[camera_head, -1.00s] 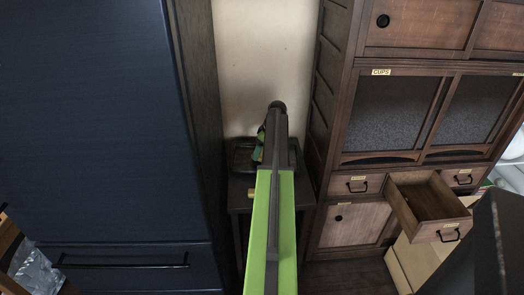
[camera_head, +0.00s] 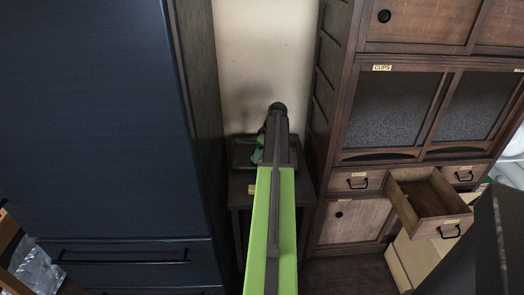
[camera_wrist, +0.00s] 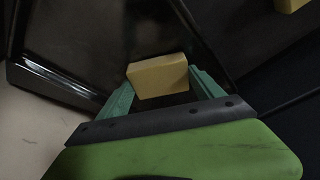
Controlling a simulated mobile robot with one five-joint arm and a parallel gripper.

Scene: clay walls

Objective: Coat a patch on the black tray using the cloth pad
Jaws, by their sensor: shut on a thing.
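The black tray (camera_head: 240,158) lies on a small dark stand between the blue cabinet and the wooden cupboard. Its glossy rim (camera_wrist: 55,78) crosses the left of the wrist view. My gripper (camera_wrist: 158,82) has green fingers shut on a yellowish block-like pad (camera_wrist: 158,76), which looks like the cloth pad. The pad is over the tray's dark floor; I cannot tell whether it touches. In the head view my arm hides the pad and much of the tray.
A second yellow block (camera_head: 251,189) sits near the stand's front left edge. The stand (camera_head: 240,200) is narrow, with the tall blue cabinet (camera_head: 90,120) on its left and the wooden cupboard (camera_head: 340,130) on its right. A cupboard drawer (camera_head: 430,200) is open.

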